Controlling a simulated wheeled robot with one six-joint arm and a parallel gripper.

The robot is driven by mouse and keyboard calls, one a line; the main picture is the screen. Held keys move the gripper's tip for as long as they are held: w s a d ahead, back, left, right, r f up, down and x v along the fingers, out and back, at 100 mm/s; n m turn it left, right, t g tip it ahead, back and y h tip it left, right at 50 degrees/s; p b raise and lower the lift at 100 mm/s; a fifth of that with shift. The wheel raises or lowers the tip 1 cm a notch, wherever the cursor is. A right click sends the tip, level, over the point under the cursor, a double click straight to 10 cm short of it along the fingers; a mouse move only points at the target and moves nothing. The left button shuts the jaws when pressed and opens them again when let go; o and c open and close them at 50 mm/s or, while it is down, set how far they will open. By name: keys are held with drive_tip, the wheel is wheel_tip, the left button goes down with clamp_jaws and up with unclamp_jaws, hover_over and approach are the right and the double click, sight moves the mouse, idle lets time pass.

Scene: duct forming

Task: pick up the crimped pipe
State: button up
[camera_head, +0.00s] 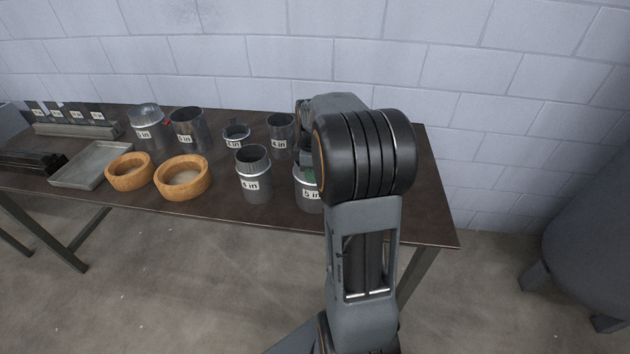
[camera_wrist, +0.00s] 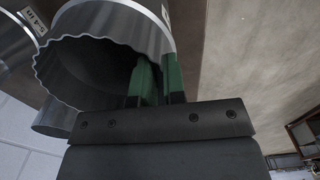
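The crimped pipe (camera_wrist: 120,30) is a shiny metal cylinder with a wavy rim, filling the upper left of the wrist view. In the head view the pipe (camera_head: 307,199) is labelled "5 in" and stands upright at the table's front edge, partly hidden by my arm. My gripper (camera_wrist: 158,75) has green-padded fingers at its rim. One finger appears inside the pipe and the other outside, with the wall between them. A gap shows between the fingers, so they look open. In the head view the gripper is mostly hidden by my arm.
A "4 in" pipe (camera_head: 254,186) stands close to the left. More pipes (camera_head: 187,130) stand behind. Two wooden rings (camera_head: 183,188) and a metal tray (camera_head: 82,172) lie farther left on the brown table (camera_head: 433,215). The table's right end is clear. A block wall (camera_head: 480,120) stands behind.

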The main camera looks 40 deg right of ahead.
clamp_jaws()
drive_tip(key=shift+r, duration=0.15)
